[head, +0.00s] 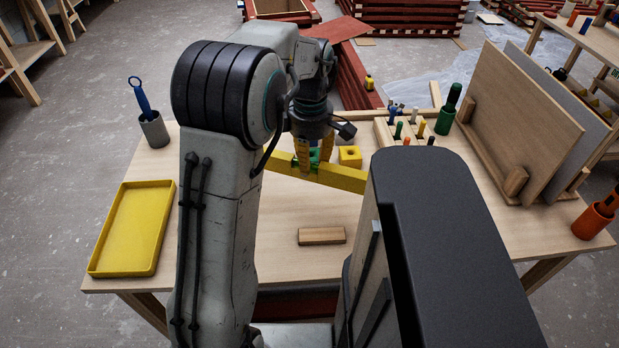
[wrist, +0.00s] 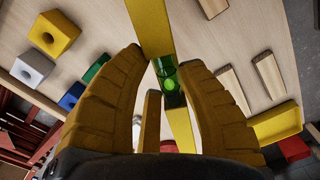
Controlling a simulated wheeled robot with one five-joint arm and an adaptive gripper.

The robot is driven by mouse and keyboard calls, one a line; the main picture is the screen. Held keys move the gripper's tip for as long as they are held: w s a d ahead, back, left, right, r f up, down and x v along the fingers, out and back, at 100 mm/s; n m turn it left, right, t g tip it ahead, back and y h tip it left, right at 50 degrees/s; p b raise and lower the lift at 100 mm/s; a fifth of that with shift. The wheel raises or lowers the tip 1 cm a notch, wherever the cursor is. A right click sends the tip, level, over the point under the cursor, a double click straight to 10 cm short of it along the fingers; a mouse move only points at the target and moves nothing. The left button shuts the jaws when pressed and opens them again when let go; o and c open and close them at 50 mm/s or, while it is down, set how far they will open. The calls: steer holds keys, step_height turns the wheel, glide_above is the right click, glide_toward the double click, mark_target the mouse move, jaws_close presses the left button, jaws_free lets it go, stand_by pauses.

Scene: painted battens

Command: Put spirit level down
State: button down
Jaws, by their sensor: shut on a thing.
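The spirit level is a long yellow bar (head: 342,177) with a green vial; it also shows in the wrist view (wrist: 151,28), running top to bottom. My gripper (head: 315,156) is shut on the level near its green vial. In the wrist view, the fingers of my gripper (wrist: 168,78) stand on both sides of the vial. The level appears to be over the back middle of the wooden table (head: 290,205); I cannot tell how high. My own arm hides part of its left side in the head view.
A yellow tray (head: 128,268) lies at the left, with a grey cup (head: 154,130) behind it. A wooden block (head: 322,236) lies front middle. A yellow block (head: 350,157) with a hole sits near the level. Boards (head: 515,125) stand at the right. Bare tabletop lies around the wooden block.

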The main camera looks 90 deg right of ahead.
steer(key=n, duration=0.3)
steer(key=shift+r+n, duration=0.1)
steer(key=shift+n, duration=0.3)
steer(key=shift+w+d+n, duration=0.1)
steer(key=shift+w+n, duration=0.05)
steer(key=shift+n, duration=0.25)
steer(key=w+d+f, duration=0.1)
steer(key=w+f, duration=0.1)
steer(key=w, duration=0.1)
steer(key=w+d+f, duration=0.2)
steer(key=w, duration=0.1)
steer(key=w+d+f, duration=0.2)
steer(key=w+f, duration=0.1)
steer(key=w, duration=0.1)
steer(key=shift+w+d, duration=0.1)
steer(key=shift+f, duration=2)
steer(key=shift+f, duration=0.1)
steer(key=c, duration=0.9)
jaws_free()
step_height(320, 180, up, 12)
steer(key=shift+r+p, duration=0.1)
steer(key=shift+p, duration=0.5)
